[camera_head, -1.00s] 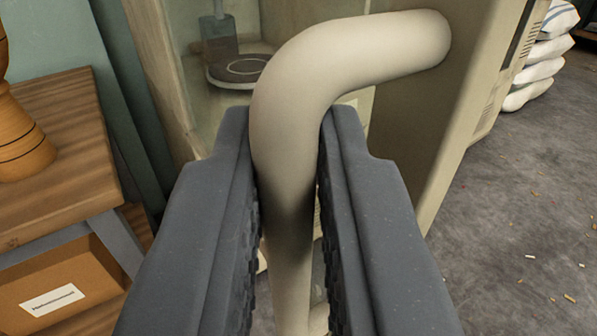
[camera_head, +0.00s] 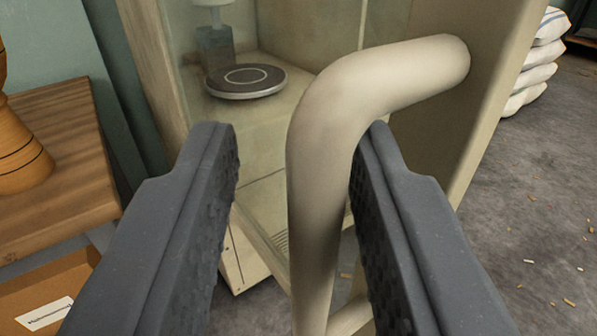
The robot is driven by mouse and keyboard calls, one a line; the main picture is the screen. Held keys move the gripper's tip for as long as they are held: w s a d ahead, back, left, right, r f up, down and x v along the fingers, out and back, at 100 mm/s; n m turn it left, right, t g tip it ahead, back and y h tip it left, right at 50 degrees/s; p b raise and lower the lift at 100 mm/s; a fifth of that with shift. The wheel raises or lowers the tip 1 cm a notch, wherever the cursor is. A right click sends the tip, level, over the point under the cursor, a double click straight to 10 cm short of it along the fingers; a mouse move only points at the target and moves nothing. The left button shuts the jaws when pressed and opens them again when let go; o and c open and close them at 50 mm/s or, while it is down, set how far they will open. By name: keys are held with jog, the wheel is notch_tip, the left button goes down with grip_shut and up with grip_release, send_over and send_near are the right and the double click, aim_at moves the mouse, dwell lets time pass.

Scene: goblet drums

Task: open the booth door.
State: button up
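The booth door (camera_head: 440,130) is a beige panel on the right, seen at a steep angle. It appears to stand open, with the booth interior (camera_head: 285,130) showing to its left; how wide is hard to tell. Its thick, cream, bent-tube handle (camera_head: 325,180) curves out from the panel and runs down between my fingers. My gripper (camera_head: 303,140) is open around the handle. The right finger is close against or touching the handle, and a clear gap separates the left finger from it. The handle's lower end is partly hidden by the right finger.
Inside the booth is a round dark turntable (camera_head: 245,80) beside a grey post-like part (camera_head: 215,45). A wooden table (camera_head: 70,150) with an orange turned object (camera_head: 20,150) is at left, a cardboard box (camera_head: 50,300) below. White sacks (camera_head: 535,70) are at upper right. Littered floor is free at right.

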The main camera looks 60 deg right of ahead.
jog(key=shift+a, duration=0.1)
jog(key=v, duration=1.3)
jog(key=shift+s+a+p, duration=0.25)
jog(key=shift+p, duration=0.2)
